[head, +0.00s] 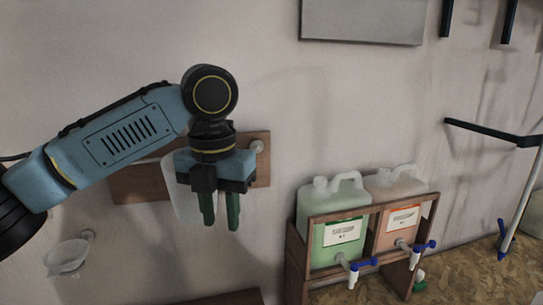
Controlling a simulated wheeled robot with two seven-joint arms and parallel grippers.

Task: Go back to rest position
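My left arm comes in from the left, raised in front of the wall. Its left gripper (220,222) points down, with its two green fingers apart and nothing visible between them. It is up and to the left of the detergent drums, clear of them in the picture. The green-labelled drum (335,195) and the orange-labelled drum (398,184) stand side by side in a wooden rack (292,255), each with a blue and white tap at the front. My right gripper is not in view.
A wooden wall board (262,172) with a peg is behind the gripper. A whitish translucent vessel (182,208) there is partly hidden by it. A white bowl-like scoop (67,260) is at lower left. A grey panel (362,20) and dark brackets (490,132) are on the wall.

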